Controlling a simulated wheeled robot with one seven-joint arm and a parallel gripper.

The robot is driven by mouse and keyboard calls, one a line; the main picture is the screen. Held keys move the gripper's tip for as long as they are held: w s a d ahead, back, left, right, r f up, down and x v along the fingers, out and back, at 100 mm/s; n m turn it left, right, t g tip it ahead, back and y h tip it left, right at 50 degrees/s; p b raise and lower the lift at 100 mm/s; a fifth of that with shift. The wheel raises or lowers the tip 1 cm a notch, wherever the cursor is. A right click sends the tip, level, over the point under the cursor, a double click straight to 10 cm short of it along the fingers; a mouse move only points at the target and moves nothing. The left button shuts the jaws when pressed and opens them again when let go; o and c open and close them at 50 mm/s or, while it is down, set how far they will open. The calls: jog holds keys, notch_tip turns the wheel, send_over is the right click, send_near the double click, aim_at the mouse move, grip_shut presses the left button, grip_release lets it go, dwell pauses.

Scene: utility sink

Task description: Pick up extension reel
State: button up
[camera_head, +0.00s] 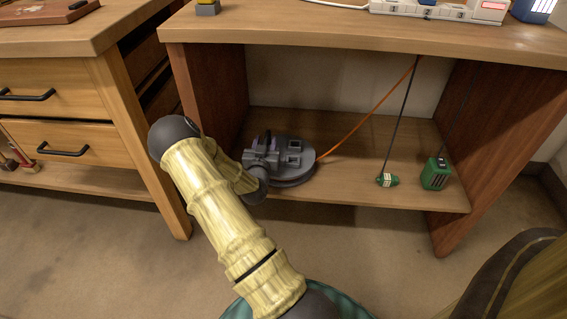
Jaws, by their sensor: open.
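The extension reel (295,169) is a dark grey round disc with socket-like squares on its top. It lies flat on the lower shelf, and an orange cord runs from its right side up to the tabletop. My gripper (263,148) is open at the reel's left side, over or against its edge. It covers part of the reel's left side. Both are dark grey, so I cannot tell whether the fingers touch the reel or have any part of it between them.
The lower shelf (345,184) lies under a tabletop (330,34), between two side panels. A power strip (435,8) lies above. Drawers (70,140) stand left.

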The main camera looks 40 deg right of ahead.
dwell(0.5)
grip_shut()
dwell(1.1)
jog(key=shift+d+r, duration=0.1)
jog(key=shift+r, duration=0.1)
